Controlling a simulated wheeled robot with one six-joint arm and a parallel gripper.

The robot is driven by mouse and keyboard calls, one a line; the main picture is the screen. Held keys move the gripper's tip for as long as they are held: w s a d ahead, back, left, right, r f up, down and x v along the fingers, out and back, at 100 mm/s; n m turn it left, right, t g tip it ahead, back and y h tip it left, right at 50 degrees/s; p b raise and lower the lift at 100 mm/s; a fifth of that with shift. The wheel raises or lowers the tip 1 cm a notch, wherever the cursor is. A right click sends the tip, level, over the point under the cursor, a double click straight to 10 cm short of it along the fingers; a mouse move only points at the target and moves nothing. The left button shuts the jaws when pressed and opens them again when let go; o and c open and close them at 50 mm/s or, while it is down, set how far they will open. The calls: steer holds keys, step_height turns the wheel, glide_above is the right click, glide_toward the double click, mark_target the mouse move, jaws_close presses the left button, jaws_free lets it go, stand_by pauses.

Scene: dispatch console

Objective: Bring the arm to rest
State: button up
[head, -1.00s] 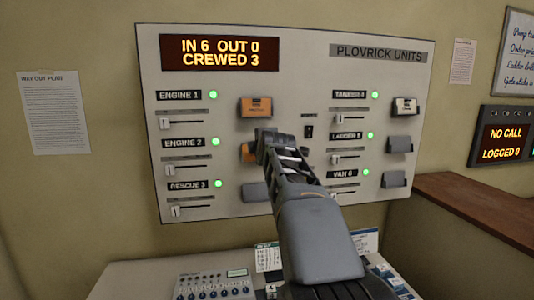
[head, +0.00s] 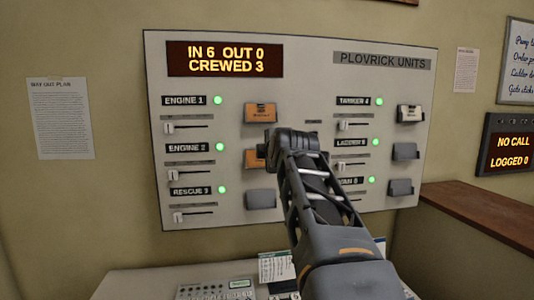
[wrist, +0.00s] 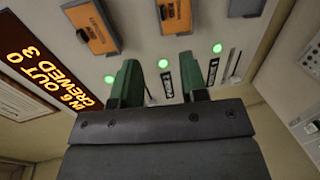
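My gripper (head: 290,142) is raised in front of the middle of the status panel (head: 315,85) in the head view, with my arm reaching up from the lower right. Its fingers are hidden there. In the wrist view my gripper (wrist: 158,62) shows two green fingers standing apart with nothing between them. Panel lights and labels show beyond them, and I see no contact with the panel. The display (head: 224,59) reads IN 6, OUT 0, CREWED 3.
An orange card (head: 261,113) sits in the Engine 1 holder, and my gripper partly covers the Engine 2 one (head: 253,159). A pale card (head: 409,113) is at Tanker 4. A desk keypad (head: 215,291) lies below; a brown ledge (head: 480,212) is at right.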

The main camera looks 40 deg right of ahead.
stand_by(0.3)
steer(key=s+a+f+m+g+y, duration=0.1)
steer(key=a+f+m+g+y, duration=0.15)
steer(key=f+m, duration=0.55)
steer(key=s+a+f+m+g+y, duration=0.1)
steer(key=s+a+f+m+g, duration=0.2)
steer(key=f, duration=0.9)
steer(key=s+a+f+m+g+y, duration=0.1)
steer(key=s+a+f+g, duration=0.1)
steer(key=s+a+f, duration=0.3)
steer(key=s+a+f+g+y, duration=0.2)
steer(key=s+a+f, duration=0.2)
steer(key=a+f, duration=0.6)
steer(key=shift+s+a+f+m, duration=0.35)
steer(key=shift+f+m, duration=0.05)
steer(key=shift+f, duration=0.4)
steer(key=shift+g, duration=0.25)
